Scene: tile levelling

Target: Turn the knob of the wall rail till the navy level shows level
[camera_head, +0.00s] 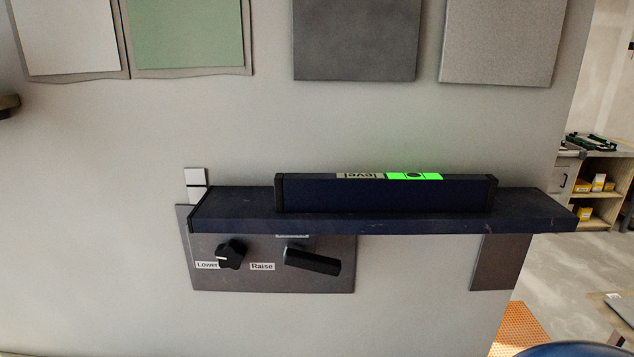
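The navy level (385,194) lies lengthwise on top of the dark wall rail (535,212). Its window (430,176) glows bright green with a dark round mark in it, beside a label reading "level" that appears upside down. Below the rail's left end, a dark panel (342,278) carries a black knob (233,254). The knob has a white mark on its left side, towards the "Lower" label (207,265); the "Raise" label (262,267) is to its right. Neither gripper can be made out.
A black lever-like handle (312,261) sticks out of the panel right of the knob. Sample tiles, one green (188,35) and one dark grey (355,40), hang above the rail. Shelving (601,185) stands beyond the wall's right edge. The wall left of the panel is clear.

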